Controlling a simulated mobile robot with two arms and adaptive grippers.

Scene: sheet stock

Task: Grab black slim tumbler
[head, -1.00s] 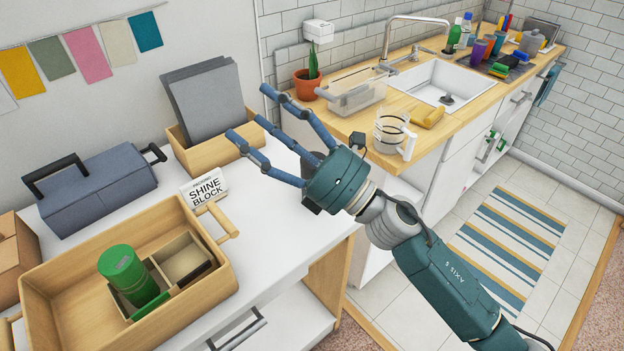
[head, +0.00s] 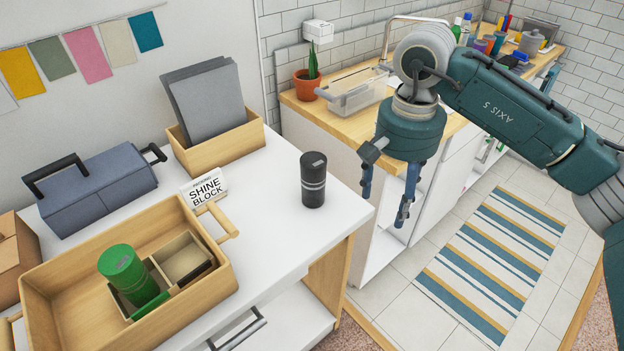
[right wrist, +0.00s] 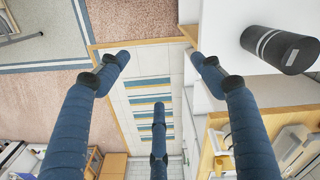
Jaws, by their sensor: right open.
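The black slim tumbler (head: 313,180), with pale bands around its middle, stands upright on the white tabletop (head: 268,190) near its right corner. It also shows at the upper right of the right wrist view (right wrist: 279,48). My right gripper (head: 405,198) hangs with its blue fingers pointing down, to the right of the tumbler and past the table's edge. It is open and empty, apart from the tumbler. Its spread fingers also show in the right wrist view (right wrist: 160,80), over the floor. My left gripper is not in view.
A wooden tray (head: 70,262) holds a green canister (head: 122,272). Behind are a "Shine Block" sign (head: 205,186), a wooden box of grey sheets (head: 213,145) and a grey toolbox (head: 98,190). The kitchen counter (head: 350,127) with a clear bin (head: 355,93) stands behind my right gripper.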

